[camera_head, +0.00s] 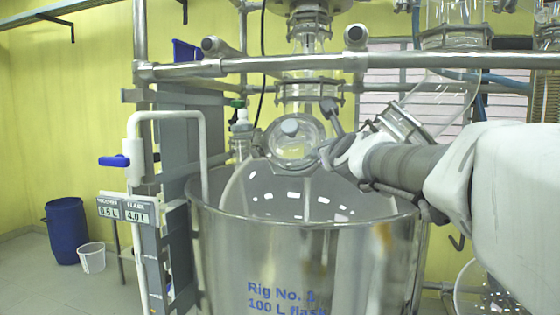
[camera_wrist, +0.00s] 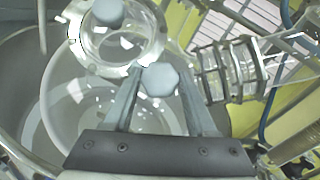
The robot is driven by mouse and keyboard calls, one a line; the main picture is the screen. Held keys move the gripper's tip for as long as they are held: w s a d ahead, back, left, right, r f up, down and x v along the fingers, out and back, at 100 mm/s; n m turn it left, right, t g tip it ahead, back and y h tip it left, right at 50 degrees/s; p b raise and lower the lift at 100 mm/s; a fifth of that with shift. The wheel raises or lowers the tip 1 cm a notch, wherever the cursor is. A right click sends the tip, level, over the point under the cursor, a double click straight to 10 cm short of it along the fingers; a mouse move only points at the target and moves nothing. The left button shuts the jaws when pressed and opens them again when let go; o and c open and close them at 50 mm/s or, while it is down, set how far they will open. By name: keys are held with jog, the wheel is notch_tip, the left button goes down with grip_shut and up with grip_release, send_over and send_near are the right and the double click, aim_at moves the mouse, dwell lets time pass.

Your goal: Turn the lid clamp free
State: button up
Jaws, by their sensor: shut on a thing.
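The round glass lid (camera_head: 292,150) sits in a metal ring above the big vessel; it also shows at the upper left of the wrist view (camera_wrist: 118,45). A grey rounded knob (camera_wrist: 160,80), seemingly the lid clamp's, sits at the ring's lower right edge in the wrist view. My gripper (camera_wrist: 160,76) is shut on it, one finger on either side. In the head view my gripper (camera_head: 328,150) reaches the ring's right side from the right, and hides the held knob.
A metal rail (camera_head: 400,61) crosses above. A slanted glass pipe with a flange (camera_head: 402,125) is close to the right of the lid. A bent white pipe (camera_head: 165,116) with a blue handle stands left.

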jog(key=shift+d+f+n+y+b, duration=0.15)
jog(key=shift+n+y+b, duration=0.45)
jog(key=shift+n+b, duration=0.5)
jog(key=shift+n+y+b, duration=0.3)
jog(key=shift+n+b, duration=0.1)
jog(key=shift+b, duration=0.1)
jog(key=shift+n+g+y+b, duration=0.4)
jog(key=shift+n+g+b, duration=0.1)
jog(key=shift+n, duration=0.1)
jog(key=n, duration=0.1)
jog(key=n+g+y, duration=0.1)
jog(key=n, duration=0.1)
jog(key=shift+r+y, duration=0.3)
jog(key=n+g+y+p, duration=0.1)
jog(key=n+p, duration=0.1)
jog(key=n+g+y+p, duration=0.1)
jog(key=n+g+p, duration=0.1)
jog(key=n+p, duration=0.1)
jog(key=shift+w+d+r, duration=0.1)
jog(key=shift+d+r, duration=0.05)
jog(key=shift+r, duration=0.25)
jog(key=n+g+p, duration=0.1)
jog(key=n+p, duration=0.1)
jog(key=p, duration=0.1)
jog(key=shift+f+n+g+p, duration=0.15)
jog(key=shift+n+g+p, duration=0.35)
jog(key=shift+p, duration=0.25)
jog(key=shift+f, duration=0.1)
